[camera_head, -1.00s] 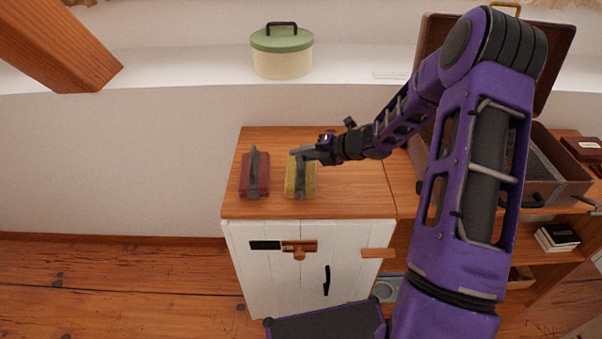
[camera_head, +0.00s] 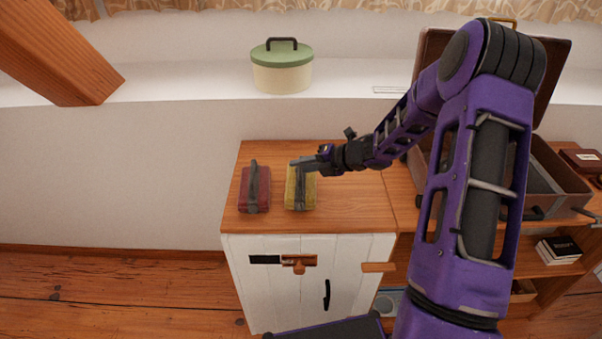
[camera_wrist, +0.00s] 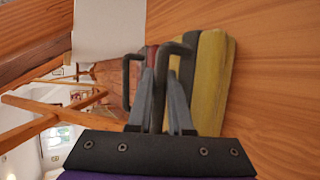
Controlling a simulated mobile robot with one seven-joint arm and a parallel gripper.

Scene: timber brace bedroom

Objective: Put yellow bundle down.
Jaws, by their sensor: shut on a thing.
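The yellow bundle (camera_head: 300,190) is on the wooden cabinet top (camera_head: 350,205), right of a dark red bundle (camera_head: 255,188). It has a dark strap and a dark handle. My gripper (camera_head: 298,164) is at the top of the yellow bundle, shut on its handle. In the wrist view the yellow bundle (camera_wrist: 213,85) appears beside the wood surface, and my gripper's fingers (camera_wrist: 160,75) close around the dark handle bar. The bundle looks upright at the cabinet top; I cannot tell whether its underside touches the wood.
An open brown case (camera_head: 560,185) stands on the right. A green-lidded cream pot (camera_head: 282,66) stands on the white ledge behind. A timber brace (camera_head: 60,55) slants at upper left. Cabinet top is bare right of the yellow bundle.

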